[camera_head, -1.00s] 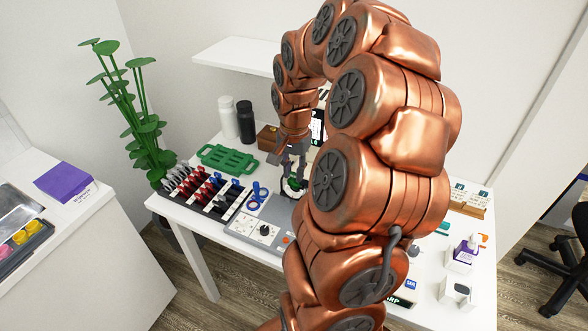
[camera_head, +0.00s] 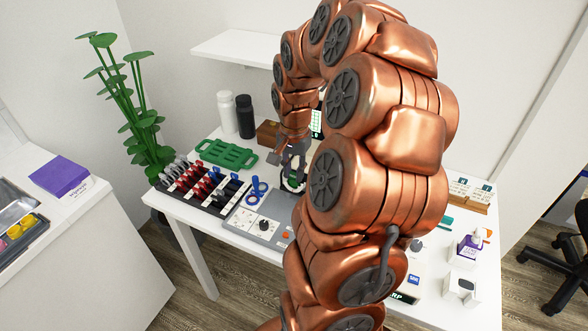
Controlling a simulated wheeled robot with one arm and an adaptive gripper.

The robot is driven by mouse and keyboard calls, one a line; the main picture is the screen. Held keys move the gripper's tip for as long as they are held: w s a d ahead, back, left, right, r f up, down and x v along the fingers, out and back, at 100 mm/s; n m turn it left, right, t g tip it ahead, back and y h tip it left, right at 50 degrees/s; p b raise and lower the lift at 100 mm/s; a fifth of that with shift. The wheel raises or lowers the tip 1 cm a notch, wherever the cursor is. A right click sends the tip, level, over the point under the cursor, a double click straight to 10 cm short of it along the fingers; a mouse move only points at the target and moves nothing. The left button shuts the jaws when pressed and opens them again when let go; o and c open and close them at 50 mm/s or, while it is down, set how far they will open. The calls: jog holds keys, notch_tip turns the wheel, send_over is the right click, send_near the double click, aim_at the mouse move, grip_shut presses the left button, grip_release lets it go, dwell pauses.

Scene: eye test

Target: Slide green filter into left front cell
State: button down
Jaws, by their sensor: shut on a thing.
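My gripper (camera_head: 292,178) is low over the white table, at the back edge of the grey device, and its jaws are shut. A small dark ring with green on it, seemingly the green filter (camera_head: 294,186), shows at the fingertips. My own arm covers the area right of it. I cannot tell whether the filter touches anything below. The left front cell cannot be made out from here.
A grey device (camera_head: 262,229) with dials lies in front of the gripper, with a blue-handled item (camera_head: 257,190) to its left. A black rack (camera_head: 220,207) of red, blue and grey handles and a green tray (camera_head: 227,154) stand further left. Bottles (camera_head: 245,117) stand behind.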

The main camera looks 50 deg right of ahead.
jog(key=shift+f, duration=0.1)
jog(key=c, duration=0.9)
grip_release()
notch_tip(320, 180, up, 12)
dwell(0.6)
